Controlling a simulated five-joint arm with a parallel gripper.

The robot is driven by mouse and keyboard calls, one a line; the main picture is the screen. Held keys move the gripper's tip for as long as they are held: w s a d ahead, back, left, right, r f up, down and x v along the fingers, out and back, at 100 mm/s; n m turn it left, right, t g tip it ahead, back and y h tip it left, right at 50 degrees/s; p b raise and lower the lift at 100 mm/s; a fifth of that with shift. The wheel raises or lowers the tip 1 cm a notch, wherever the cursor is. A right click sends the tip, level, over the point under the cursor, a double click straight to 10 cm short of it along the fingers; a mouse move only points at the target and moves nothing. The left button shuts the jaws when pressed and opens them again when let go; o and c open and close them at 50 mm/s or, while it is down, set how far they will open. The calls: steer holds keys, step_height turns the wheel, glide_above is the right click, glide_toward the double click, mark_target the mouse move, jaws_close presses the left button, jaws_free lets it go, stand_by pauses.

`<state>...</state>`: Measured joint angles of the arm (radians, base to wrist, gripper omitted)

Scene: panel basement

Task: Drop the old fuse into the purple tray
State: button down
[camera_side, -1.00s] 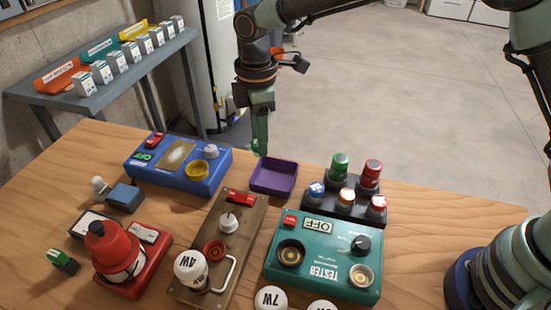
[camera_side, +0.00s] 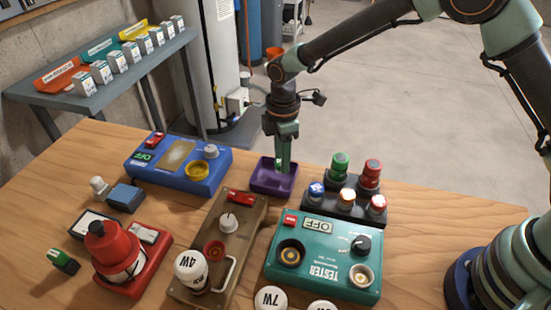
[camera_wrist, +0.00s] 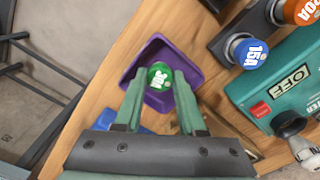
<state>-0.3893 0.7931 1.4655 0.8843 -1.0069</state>
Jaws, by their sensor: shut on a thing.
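The purple tray (camera_side: 262,187) sits on the wooden table, behind the brown and teal boxes in the side view. In the wrist view the tray (camera_wrist: 192,56) lies beneath my fingers. My gripper (camera_side: 282,168) points down over the tray, with its fingertips at about the tray's opening. It is shut on a green-topped fuse marked 30A (camera_wrist: 159,74), one finger on each side. I cannot tell whether the fuse touches the tray floor. In the side view the fingers mostly hide the fuse.
A dark rack (camera_side: 345,208) of several fuses stands right of the tray. A blue box (camera_side: 165,180) is at its left. The teal tester (camera_side: 325,240) and brown panel (camera_side: 222,255) stand in front. The table's far edge runs just behind the tray.

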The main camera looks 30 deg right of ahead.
steer(key=shift+f, duration=0.25)
steer(key=shift+c, duration=2.1)
jaws_free()
step_height(320, 180, up, 12)
steer(key=shift+r, duration=0.1)
